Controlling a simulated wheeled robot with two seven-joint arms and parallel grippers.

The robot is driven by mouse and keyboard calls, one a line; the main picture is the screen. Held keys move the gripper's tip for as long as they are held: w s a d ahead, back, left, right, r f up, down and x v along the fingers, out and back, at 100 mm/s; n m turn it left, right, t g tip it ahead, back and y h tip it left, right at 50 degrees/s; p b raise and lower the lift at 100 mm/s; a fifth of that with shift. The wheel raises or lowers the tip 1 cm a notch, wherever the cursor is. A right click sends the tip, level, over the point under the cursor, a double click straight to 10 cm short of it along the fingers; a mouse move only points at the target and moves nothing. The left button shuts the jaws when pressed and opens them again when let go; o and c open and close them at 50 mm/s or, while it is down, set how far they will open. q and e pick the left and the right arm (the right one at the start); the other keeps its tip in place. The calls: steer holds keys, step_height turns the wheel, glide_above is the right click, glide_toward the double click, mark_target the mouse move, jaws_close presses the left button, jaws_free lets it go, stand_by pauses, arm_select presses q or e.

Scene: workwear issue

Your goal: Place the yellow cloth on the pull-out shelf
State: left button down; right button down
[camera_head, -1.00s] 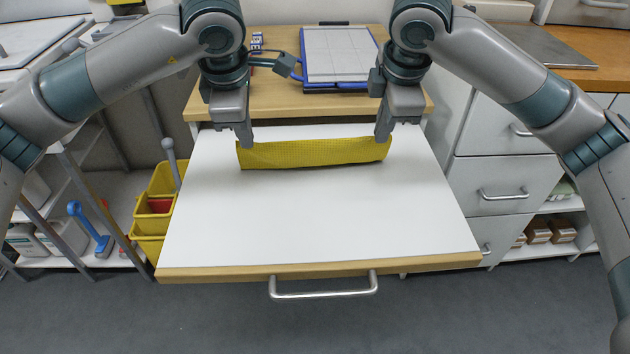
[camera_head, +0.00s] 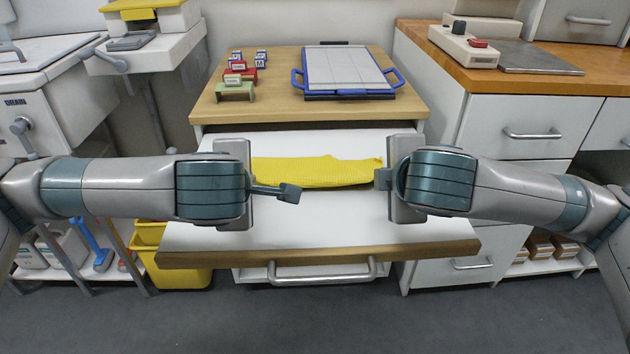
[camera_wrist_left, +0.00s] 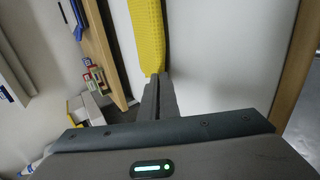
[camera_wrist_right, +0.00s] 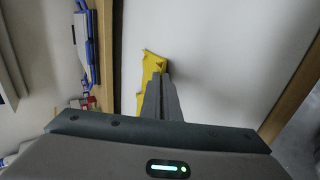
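The yellow cloth (camera_head: 315,172) lies stretched left to right, low over the white pull-out shelf (camera_head: 330,232). Whether all of it touches the shelf is hard to tell. My left gripper (camera_wrist_left: 160,78) is shut on the cloth's left end, and the cloth runs away from its fingertips in the left wrist view. My right gripper (camera_wrist_right: 160,77) is shut at the cloth's right end (camera_wrist_right: 150,62), where a folded corner sticks out past the fingertips.
Behind the shelf is a wooden top with a blue-framed board (camera_head: 345,70) and several small coloured blocks (camera_head: 238,80). The shelf has a wooden front edge (camera_head: 320,253) and a metal handle (camera_head: 322,272). A yellow bin (camera_head: 180,272) stands at its left. The shelf's front part is clear.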

arm_select(q)
steer(key=shift+s+f, duration=0.15)
arm_select(e)
steer(key=shift+s+f, duration=0.15)
arm_select(q)
steer(key=c, duration=1.7)
jaws_free()
arm_select(e)
steer(key=c, duration=1.7)
jaws_free()
